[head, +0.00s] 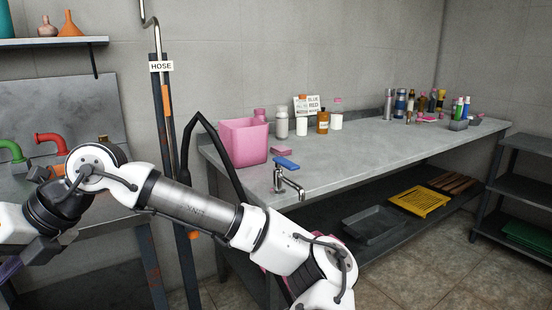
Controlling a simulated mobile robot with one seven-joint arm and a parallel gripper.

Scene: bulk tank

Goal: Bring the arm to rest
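My arm comes up from the lower middle of the head view, bends at a white joint over the left side table, and runs down to the left edge. Its wrist end is cut off by the frame there. A dark grey part at this end, perhaps my gripper (42,250), shows in part. Its fingertips cannot be made out.
A grey workbench (375,145) holds a pink bin (243,143), bottles, a sign and a tap (287,184). A post labelled HOSE (161,67) and a black hose stand close behind my arm. Red (50,142) and green pipes are at left. A dark shelf (525,175) stands right.

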